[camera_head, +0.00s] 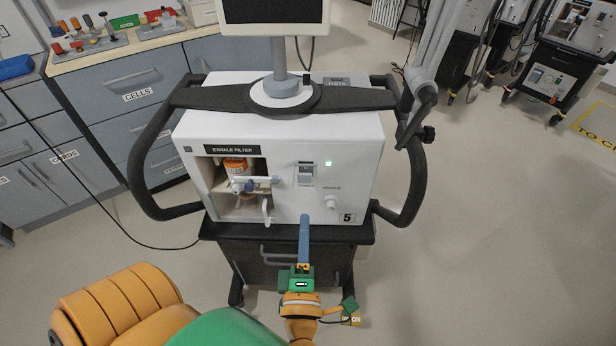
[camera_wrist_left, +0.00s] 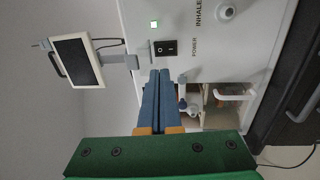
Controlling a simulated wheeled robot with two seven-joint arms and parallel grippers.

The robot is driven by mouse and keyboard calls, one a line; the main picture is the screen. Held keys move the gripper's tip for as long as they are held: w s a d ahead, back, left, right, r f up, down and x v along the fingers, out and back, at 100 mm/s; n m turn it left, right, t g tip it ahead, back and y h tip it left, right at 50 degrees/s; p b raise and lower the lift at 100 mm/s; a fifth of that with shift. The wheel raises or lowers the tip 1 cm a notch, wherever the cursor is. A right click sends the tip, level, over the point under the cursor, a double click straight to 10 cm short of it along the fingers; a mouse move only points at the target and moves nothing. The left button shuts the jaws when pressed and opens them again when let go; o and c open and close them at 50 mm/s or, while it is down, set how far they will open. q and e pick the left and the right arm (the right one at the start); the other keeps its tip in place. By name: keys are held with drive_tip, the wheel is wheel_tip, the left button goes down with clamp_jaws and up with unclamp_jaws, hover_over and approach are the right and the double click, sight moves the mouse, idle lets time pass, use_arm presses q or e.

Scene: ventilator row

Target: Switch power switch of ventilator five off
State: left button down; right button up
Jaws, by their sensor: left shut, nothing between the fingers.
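Ventilator five (camera_head: 284,140) is a white box on a dark cart, with a "5" label at its lower right front. Its power switch (camera_head: 306,172) is a rocker in the middle of the front panel; in the left wrist view it is a black rocker (camera_wrist_left: 166,47) beside the word POWER. A green light (camera_head: 328,163) glows close to the switch. My left gripper (camera_head: 305,218) is shut and empty, its blue fingers pointing at the panel below the switch. In the wrist view its fingertips (camera_wrist_left: 160,73) appear just short of the switch; contact cannot be told. My right gripper is not in view.
The open exhale filter bay (camera_head: 238,185) is left of the switch, and an inhale port (camera_head: 331,202) is to its lower right. Black side handles (camera_head: 415,185) flank the ventilator. A drawer cabinet (camera_head: 130,95) stands at the left. Open floor lies to the right.

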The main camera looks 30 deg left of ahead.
use_arm(q)
drive_tip(key=p, duration=0.2)
approach(306, 160)
drive_tip(key=w, duration=0.1)
drive_tip(key=w+a, duration=0.1)
drive_tip(key=w+a+f, duration=0.1)
drive_tip(key=w, duration=0.1)
drive_tip(key=shift+a, duration=0.25)
drive_tip(key=shift+w+a, duration=0.35)
drive_tip(key=shift+w, duration=0.15)
wheel_tip(306, 160, up, 2)
drive_tip(key=g+p, duration=0.1)
drive_tip(key=p, duration=0.4)
drive_tip(key=shift+w+a+r+h+p, duration=0.1)
drive_tip(key=shift+w+h+p, duration=0.05)
drive_tip(key=shift+h+p, duration=0.2)
drive_tip(key=shift+s+d+f+b, duration=0.1)
drive_tip(key=shift+s+f+b, duration=0.05)
drive_tip(key=shift+f+b, duration=0.3)
drive_tip(key=shift+s+d+f+b, duration=0.15)
drive_tip(key=shift+s+f+b, duration=0.05)
drive_tip(key=shift+f+b, duration=0.25)
drive_tip(key=v, duration=0.6)
drive_tip(key=shift+r+b, duration=0.3)
drive_tip(key=shift+r, duration=0.05)
drive_tip(key=shift+s, duration=0.15)
